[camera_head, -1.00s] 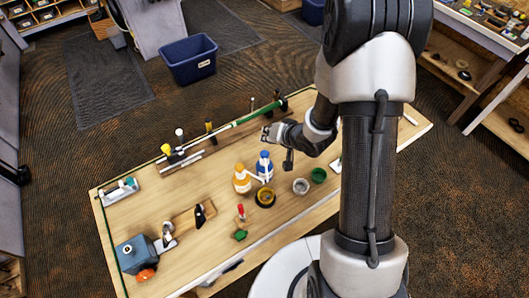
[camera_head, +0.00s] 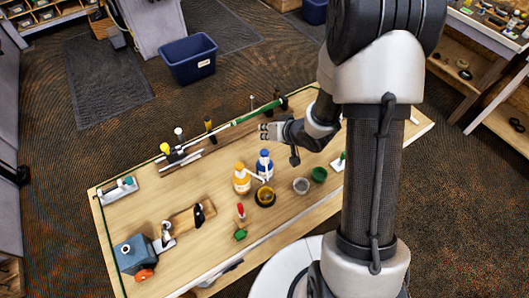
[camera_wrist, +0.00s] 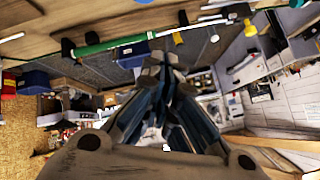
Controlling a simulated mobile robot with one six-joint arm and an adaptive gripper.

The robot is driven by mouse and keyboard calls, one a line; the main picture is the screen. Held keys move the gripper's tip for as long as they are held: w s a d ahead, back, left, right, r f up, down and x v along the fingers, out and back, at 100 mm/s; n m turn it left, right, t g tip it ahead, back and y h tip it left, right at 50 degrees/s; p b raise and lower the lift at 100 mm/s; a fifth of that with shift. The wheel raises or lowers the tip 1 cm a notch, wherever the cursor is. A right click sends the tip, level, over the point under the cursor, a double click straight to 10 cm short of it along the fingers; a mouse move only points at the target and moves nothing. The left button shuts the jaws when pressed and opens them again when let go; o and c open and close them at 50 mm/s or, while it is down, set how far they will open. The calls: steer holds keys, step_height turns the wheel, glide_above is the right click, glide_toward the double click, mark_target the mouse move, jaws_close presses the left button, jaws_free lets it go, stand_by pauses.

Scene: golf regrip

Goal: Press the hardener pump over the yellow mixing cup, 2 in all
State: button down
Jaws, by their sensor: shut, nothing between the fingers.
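The yellow mixing cup (camera_head: 265,204) stands on the workbench, dark inside. I cannot read which bottle is the hardener. My gripper (camera_head: 267,131) is shut and empty, held beyond the blue bottle in the picture and apart from both pumps, with its fingers pointing left. In the wrist view my closed fingers (camera_wrist: 160,65) show in the middle; neither bottle nor the cup can be made out there.
A grey cup (camera_head: 301,186) and a green cup (camera_head: 319,175) stand right of the mixing cup. A green-shafted club (camera_head: 245,119) lies along the bench's back edge, close to my gripper. A vise (camera_head: 133,253) sits at the left end. A red-handled tool (camera_head: 241,212) stands in front.

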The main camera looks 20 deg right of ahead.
mark_target(263, 153)
steer(key=r+n+b, duration=0.1)
steer(key=n, duration=0.4)
steer(key=r+n+b, duration=0.1)
steer(key=n+b, duration=0.1)
steer(key=n, duration=0.3)
steer(key=s+a+r+n+b, duration=0.1)
steer(key=n, duration=0.4)
steer(key=shift+n+y, duration=0.3)
steer(key=shift+n, duration=0.1)
steer(key=shift+f, duration=0.1)
step_height(263, 153, down, 9)
steer(key=b, duration=0.9)
steer(key=shift+r, duration=0.2)
steer(key=shift+f+b, duration=0.3)
steer(key=shift+f, duration=0.15)
